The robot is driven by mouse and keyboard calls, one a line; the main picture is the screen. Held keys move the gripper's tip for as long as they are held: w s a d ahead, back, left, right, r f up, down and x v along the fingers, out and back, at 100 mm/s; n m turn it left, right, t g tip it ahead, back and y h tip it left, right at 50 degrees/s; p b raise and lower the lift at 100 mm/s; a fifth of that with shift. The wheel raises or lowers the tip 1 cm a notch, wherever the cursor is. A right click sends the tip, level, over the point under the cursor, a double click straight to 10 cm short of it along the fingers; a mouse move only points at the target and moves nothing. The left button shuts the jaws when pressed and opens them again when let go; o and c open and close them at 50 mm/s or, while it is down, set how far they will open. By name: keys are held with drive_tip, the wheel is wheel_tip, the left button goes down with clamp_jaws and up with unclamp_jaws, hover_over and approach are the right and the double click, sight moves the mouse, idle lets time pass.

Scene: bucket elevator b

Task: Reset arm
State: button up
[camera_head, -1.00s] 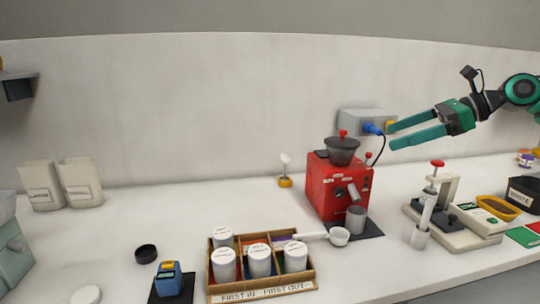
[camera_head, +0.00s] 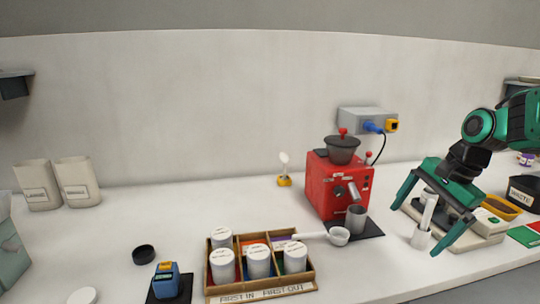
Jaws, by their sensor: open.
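My gripper (camera_head: 415,222) is at the right of the head view, pointing down and to the left, with its two green fingers spread wide. It is open and nothing shows held between the fingers. The fingers appear in front of the press-like device (camera_head: 484,238) and a white tube in a small holder (camera_head: 422,238). I cannot tell whether they touch. My gripper and arm hide much of that device, including its upper part.
A red grinder (camera_head: 327,188) stands left of my gripper, with a metal cup (camera_head: 355,218) in front. A wooden box (camera_head: 262,287) holds several white canisters. A wall socket box (camera_head: 362,120) is behind. A black waste bin (camera_head: 522,193) and yellow tray (camera_head: 511,209) are at right.

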drive_tip(key=s+d+f+n+g, duration=0.1)
drive_tip(key=s+d+f+n, duration=0.1)
drive_tip(key=s, duration=0.6)
drive_tip(key=s+d+f+n+h, duration=0.1)
drive_tip(key=s+d+f+n, duration=0.1)
drive_tip(key=s, duration=0.6)
drive_tip(key=s+d+f+n+g+h, duration=0.1)
drive_tip(key=s+f+n, duration=0.1)
drive_tip(key=s, duration=0.6)
drive_tip(key=shift+s+d+f+n+g, duration=0.3)
drive_tip(key=shift+d+n, duration=0.1)
drive_tip(key=shift+n, duration=0.4)
drive_tip(key=shift+w+f+h, duration=0.2)
drive_tip(key=shift+w+h, duration=0.1)
drive_tip(key=shift+w, duration=0.35)
